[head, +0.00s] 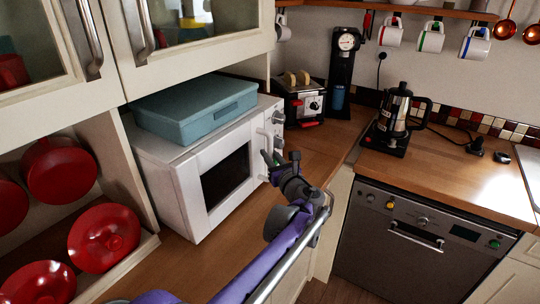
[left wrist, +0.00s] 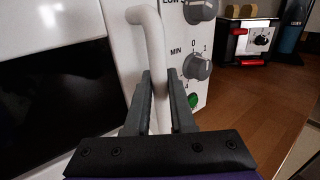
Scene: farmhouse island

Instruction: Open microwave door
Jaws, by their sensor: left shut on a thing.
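The white microwave (head: 185,165) stands on the wooden counter, its dark door window (head: 226,176) facing right and toward me. The door looks closed. My left gripper (head: 272,160) is at the handle side of the door. In the left wrist view the white curved handle (left wrist: 150,50) runs down between the two fingers of the gripper (left wrist: 160,90), which are shut on it. The control panel with grey knobs (left wrist: 198,66) and a green button (left wrist: 193,100) is just right of the handle. My right gripper is not in view.
A blue-green box (head: 195,108) lies on top of the microwave. A toaster (head: 302,100) and a soda maker (head: 341,75) stand behind it. A coffee pot (head: 396,112) is on the right counter. Red dishes (head: 103,238) fill the left shelf. Bare counter (head: 325,148) lies right of the microwave.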

